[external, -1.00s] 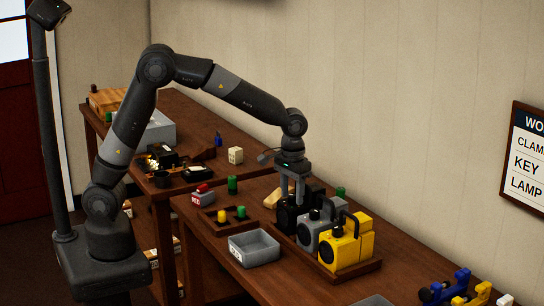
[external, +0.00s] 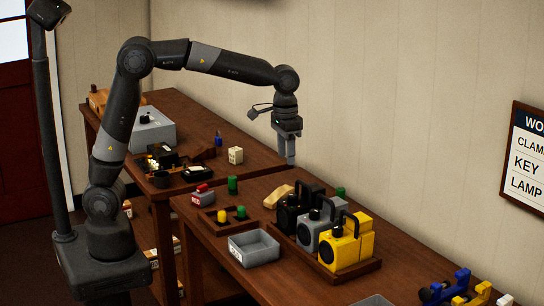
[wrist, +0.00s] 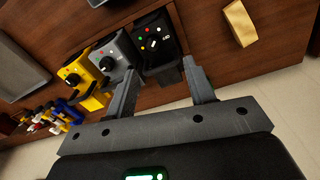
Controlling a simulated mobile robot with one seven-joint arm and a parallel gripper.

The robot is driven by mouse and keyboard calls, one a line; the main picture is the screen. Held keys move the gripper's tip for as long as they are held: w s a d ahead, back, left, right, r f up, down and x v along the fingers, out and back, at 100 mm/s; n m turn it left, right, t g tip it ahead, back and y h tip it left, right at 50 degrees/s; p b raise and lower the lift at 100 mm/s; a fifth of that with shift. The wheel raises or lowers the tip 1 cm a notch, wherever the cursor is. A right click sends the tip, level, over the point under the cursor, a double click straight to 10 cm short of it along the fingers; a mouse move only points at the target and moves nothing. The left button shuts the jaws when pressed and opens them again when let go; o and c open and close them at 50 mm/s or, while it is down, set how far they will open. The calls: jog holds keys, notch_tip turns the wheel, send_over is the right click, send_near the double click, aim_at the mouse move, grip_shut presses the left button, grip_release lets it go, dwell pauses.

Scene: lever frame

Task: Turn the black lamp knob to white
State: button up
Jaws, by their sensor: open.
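The black lamp (external: 288,216) stands at the far end of a row in a wooden tray (external: 340,274), beside a grey lamp and a yellow lamp. In the wrist view the black lamp's face (wrist: 157,33) shows a dark knob (wrist: 151,43) with red, green and white marks around it. Which mark the knob points at is too small to tell. My gripper (external: 287,162) is open and empty, pointing down, above and behind the black lamp and apart from it. Its two fingers (wrist: 160,85) also show in the wrist view.
The grey lamp (external: 312,232) and yellow lamp (external: 338,250) have upright handles. A tan wedge (external: 278,197) lies beyond the tray. A grey bin (external: 254,248) and a small tray of pegs stand to the left. Clamps (external: 448,288) are at the near right.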

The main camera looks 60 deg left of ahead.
jog(key=s+a+r+t, duration=0.2)
jog(key=s+a, duration=0.6)
jog(key=s, duration=0.1)
jog(key=s+a+r+n+t, duration=0.1)
jog(key=s+a, duration=0.7)
jog(key=a, duration=0.1)
jog(key=shift+s+r+t, duration=0.35)
jog(key=shift+r+t, duration=0.05)
